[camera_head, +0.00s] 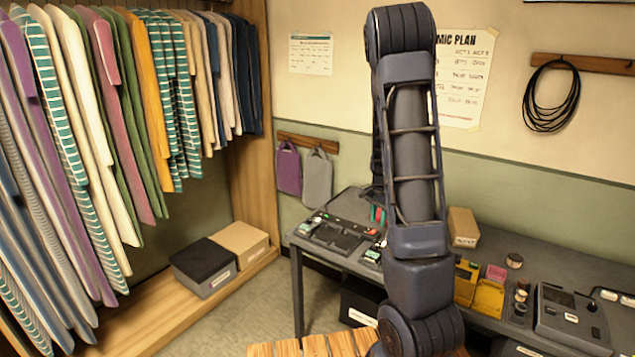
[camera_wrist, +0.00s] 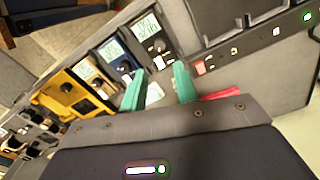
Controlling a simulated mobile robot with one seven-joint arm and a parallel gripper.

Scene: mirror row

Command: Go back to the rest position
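My gripper (camera_wrist: 158,86) shows in the wrist view as two teal fingers with a gap between them. It is open, and I see nothing held in the gap. The fingers hang over a desk with small panels and devices. In the head view my dark arm stands upright in the middle of the picture. Only a small teal part of my gripper (camera_head: 377,214) shows there, above the desk (camera_head: 480,247) and beside my arm; the rest is hidden behind the arm.
A control panel (camera_head: 341,235) lies on the desk's left end. A tan box (camera_head: 463,226), yellow items (camera_head: 487,298) and a grey device (camera_head: 572,316) stand to the right of my arm. Clothes hang at the left, above two boxes (camera_head: 203,267) (camera_head: 239,244). Floor (camera_head: 265,310) is free before the desk.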

